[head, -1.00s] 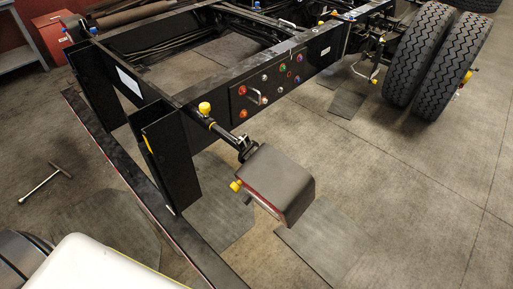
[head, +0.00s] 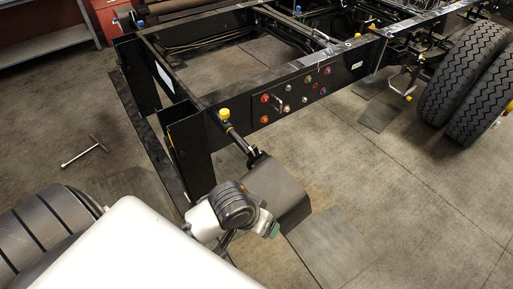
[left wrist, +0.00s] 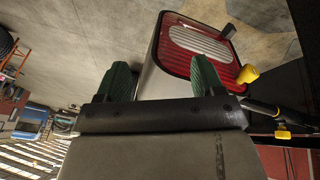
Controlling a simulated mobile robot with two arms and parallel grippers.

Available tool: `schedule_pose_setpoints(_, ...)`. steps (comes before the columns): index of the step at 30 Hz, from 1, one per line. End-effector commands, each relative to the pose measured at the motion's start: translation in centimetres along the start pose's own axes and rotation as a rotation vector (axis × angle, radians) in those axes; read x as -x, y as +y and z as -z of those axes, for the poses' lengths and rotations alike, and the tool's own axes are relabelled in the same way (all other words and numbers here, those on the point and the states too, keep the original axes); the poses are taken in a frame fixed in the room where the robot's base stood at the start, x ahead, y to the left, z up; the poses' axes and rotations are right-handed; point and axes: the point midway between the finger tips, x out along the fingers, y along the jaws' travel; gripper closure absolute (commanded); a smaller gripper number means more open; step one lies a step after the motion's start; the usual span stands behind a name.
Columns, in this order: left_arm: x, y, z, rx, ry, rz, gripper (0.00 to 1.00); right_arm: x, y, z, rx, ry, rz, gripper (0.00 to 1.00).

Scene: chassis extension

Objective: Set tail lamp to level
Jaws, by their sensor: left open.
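The tail lamp (head: 285,188) is a dark box on the end of a black rod from the chassis frame, partly covered by my left arm in the head view. In the left wrist view the tail lamp (left wrist: 197,43) shows a red lens with a pale strip and a grey housing side. It looks skewed in that view; I cannot tell its true tilt. My left gripper (left wrist: 160,66) is open, its green fingers close to the lamp. The right finger overlaps the lens and the left finger is beside the housing; contact is unclear. My right gripper is out of view.
The black chassis frame (head: 330,82) carries a panel of coloured fittings. A yellow knob (head: 223,114) sits by the rod, and another yellow knob (left wrist: 248,74) is beside the lens. Twin tyres (head: 468,80) stand at the right. The floor right of the lamp is clear.

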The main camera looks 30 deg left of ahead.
Motion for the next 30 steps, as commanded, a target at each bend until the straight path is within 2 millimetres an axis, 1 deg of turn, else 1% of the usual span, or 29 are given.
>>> schedule_pose_setpoints(1,1.0,0.2,1.2,0.012,0.007,-0.006,0.32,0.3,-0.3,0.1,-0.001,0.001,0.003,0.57)
schedule_pose_setpoints(7,0.1,-0.6,4.2,0.146,-0.02,-0.018,0.32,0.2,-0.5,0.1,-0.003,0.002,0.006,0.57)
schedule_pose_setpoints(11,0.0,-2.0,6.7,0.269,-0.038,-0.006,0.32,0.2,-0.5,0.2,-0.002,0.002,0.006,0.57)
schedule_pose_setpoints(14,0.4,-3.9,9.2,0.406,-0.048,0.02,0.32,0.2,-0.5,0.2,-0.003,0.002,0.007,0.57)
schedule_pose_setpoints(16,1.1,-5.8,11.4,0.536,-0.05,0.047,0.32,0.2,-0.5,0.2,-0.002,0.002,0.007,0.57)
schedule_pose_setpoints(18,2.2,-8.1,13.7,0.691,-0.045,0.077,0.32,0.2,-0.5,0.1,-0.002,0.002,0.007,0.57)
schedule_pose_setpoints(21,4.0,-11.1,16.4,0.903,-0.03,0.106,0.32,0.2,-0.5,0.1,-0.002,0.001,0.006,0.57)
schedule_pose_setpoints(24,5.5,-13.1,18.1,1.055,-0.015,0.12,0.32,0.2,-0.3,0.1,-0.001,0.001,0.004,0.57)
schedule_pose_setpoints(26,6.0,-13.7,18.6,1.112,-0.011,0.123,0.32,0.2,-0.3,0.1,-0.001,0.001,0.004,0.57)
schedule_pose_setpoints(28,6.2,-14.1,18.9,1.147,-0.009,0.123,0.32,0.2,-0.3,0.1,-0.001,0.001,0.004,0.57)
schedule_pose_setpoints(30,5.8,-14.2,18.9,1.158,-0.011,0.125,0.32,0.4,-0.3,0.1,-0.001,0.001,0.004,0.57)
